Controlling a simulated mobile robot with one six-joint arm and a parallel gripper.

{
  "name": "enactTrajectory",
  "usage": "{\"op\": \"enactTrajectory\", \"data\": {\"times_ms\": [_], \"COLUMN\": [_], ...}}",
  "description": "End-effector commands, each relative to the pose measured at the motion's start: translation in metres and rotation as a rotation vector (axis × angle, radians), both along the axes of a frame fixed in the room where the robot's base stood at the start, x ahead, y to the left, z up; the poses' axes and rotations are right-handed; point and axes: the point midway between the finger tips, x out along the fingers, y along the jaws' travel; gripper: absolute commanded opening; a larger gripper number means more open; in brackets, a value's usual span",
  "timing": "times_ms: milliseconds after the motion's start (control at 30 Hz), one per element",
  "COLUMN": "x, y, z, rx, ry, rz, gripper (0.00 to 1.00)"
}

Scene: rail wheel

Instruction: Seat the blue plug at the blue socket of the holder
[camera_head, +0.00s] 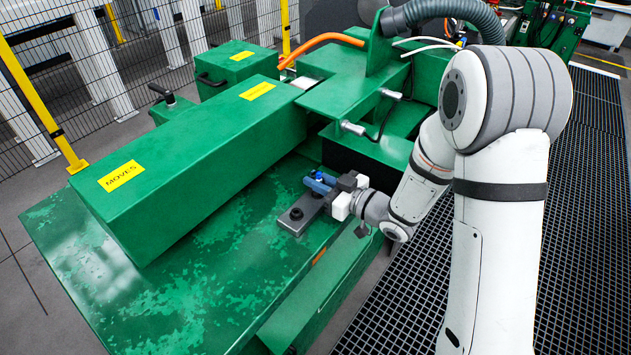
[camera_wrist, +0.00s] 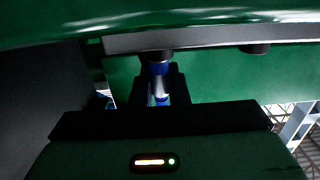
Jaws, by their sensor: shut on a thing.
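My gripper (camera_head: 345,187) is shut on the blue plug (camera_head: 319,182) at the far end of the holder. The grey holder (camera_head: 309,208) is a flat bar on the green machine bed, with a dark round fitting (camera_head: 296,214) at its near end. In the wrist view the blue plug (camera_wrist: 159,69) stands between the dark fingers of my gripper (camera_wrist: 160,92). Its dark end meets the edge of the holder bar (camera_wrist: 205,37). The blue socket is hidden, so I cannot tell how far the plug is in.
A long green block (camera_head: 190,165) marked MOVES lies along the bed, left of the holder. A green housing (camera_head: 375,130) with silver fittings stands close behind my gripper. The worn green bed (camera_head: 200,290) is clear in front of the holder.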

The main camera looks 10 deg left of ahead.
Motion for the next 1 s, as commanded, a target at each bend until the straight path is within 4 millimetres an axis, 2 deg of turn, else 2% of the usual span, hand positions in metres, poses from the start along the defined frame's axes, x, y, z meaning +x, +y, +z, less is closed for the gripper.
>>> {"op": "enactTrajectory", "data": {"times_ms": [367, 567, 767, 1000], "x": [0.001, 0.002, 0.002, 0.001], "y": [-0.001, -0.001, -0.001, -0.001], "z": [0.001, 0.009, 0.038, 0.099], "rx": [0.001, 0.002, 0.002, 0.002], "ry": [-0.003, -0.004, -0.009, -0.01], "rz": [-0.004, -0.005, -0.005, -0.005], "gripper": [0.0, 0.0, 0.0, 0.0]}}
